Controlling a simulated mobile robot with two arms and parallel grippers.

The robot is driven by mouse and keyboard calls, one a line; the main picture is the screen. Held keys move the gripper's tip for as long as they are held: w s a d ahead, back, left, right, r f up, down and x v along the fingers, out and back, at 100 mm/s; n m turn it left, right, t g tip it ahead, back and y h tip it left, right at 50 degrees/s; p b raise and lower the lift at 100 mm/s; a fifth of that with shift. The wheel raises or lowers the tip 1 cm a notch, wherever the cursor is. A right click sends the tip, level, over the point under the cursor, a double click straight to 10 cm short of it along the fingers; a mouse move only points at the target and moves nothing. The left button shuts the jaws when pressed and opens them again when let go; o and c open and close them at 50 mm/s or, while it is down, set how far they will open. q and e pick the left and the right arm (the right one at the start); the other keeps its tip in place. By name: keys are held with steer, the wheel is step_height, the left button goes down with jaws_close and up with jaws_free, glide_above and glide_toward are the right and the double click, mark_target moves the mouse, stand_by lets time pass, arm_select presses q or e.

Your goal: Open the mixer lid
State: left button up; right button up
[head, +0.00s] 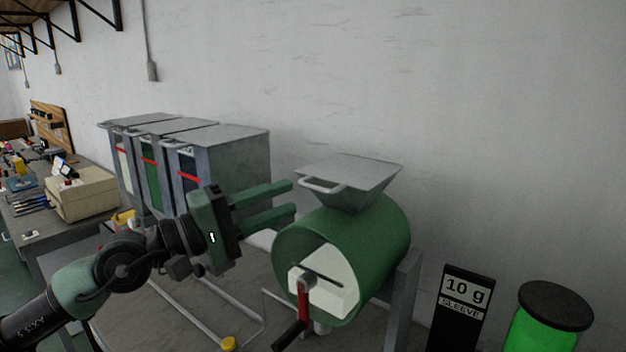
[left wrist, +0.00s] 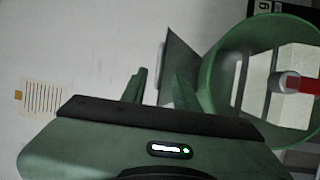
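The mixer is a green drum (head: 385,235) on a grey stand, with a grey funnel-shaped hopper on top. Its flat grey lid (head: 355,172) lies closed over the hopper, and a pale bar handle (head: 320,188) sticks out on its left side. My left gripper (head: 293,199) is open and empty, its two green fingers pointing right, just left of the handle and apparently short of it. In the left wrist view the two fingers (left wrist: 160,85) stand apart, with the lid's edge (left wrist: 178,55) beyond them and the drum (left wrist: 212,85) at right. My right gripper is out of view.
Several grey bins (head: 235,155) with lids stand behind my left arm. The drum has a red crank (head: 303,300) at its open front. A black "10 g sleeve" sign (head: 462,305) and a green jar with a black lid (head: 550,325) stand at right.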

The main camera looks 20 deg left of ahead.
mark_target(313, 188)
arm_select(q)
steer(key=p+x, duration=0.1)
steer(key=x, duration=0.1)
steer(key=p+x, duration=0.4)
steer(key=shift+s+r, duration=0.15)
steer(key=shift+r, duration=0.15)
steer(key=shift+w+d+f, duration=0.1)
steer(key=shift+w+d, duration=0.15)
steer(key=shift+w, duration=0.1)
steer(key=shift+f, duration=0.1)
steer(key=shift+c, duration=0.3)
jaws_close()
stand_by(0.4)
